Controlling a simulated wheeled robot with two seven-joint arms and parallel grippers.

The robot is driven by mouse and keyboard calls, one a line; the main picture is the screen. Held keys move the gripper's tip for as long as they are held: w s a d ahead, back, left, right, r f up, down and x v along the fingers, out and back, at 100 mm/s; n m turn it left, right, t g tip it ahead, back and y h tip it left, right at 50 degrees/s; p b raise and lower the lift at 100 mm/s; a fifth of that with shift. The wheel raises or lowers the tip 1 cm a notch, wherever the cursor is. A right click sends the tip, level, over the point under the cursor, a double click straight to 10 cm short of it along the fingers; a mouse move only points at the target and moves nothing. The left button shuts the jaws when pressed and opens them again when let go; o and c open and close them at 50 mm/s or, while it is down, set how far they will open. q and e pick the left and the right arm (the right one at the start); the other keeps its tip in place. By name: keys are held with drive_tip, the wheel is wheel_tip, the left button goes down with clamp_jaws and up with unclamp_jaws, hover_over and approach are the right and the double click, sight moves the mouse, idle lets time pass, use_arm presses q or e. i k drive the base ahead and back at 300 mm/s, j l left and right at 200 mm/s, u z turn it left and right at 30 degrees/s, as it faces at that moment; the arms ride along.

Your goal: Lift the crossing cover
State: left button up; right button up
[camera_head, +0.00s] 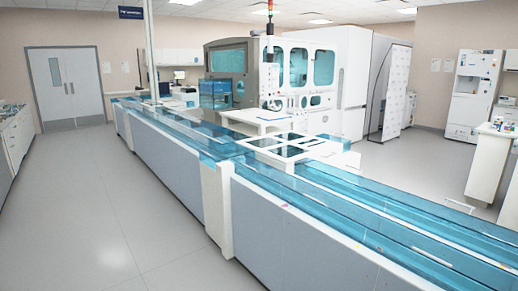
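The tube track (345,245) runs diagonally from the far left to the near right, with grey side panels and transparent blue covers along its top. Midway along it, beside a white upright post (215,200), the track meets a side section. A white flat panel with several dark rectangular windows (291,148) lies there; I cannot tell for sure whether it is the crossing cover. The blue covers around it look closed and lie flat. Neither of my grippers is in view.
Open grey floor (100,210) lies left of the track. Large white analyser machines (310,65) stand behind it. A white cabinet (474,95) and a counter (490,160) are at the right. Grey double doors (66,88) are at the far left.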

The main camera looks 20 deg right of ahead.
sight(232, 146)
drive_tip(key=i+l+z, duration=0.3)
drive_tip(key=i, duration=0.15)
drive_tip(key=i+l+z, duration=0.25)
drive_tip(key=i, duration=0.25)
drive_tip(key=j, duration=0.1)
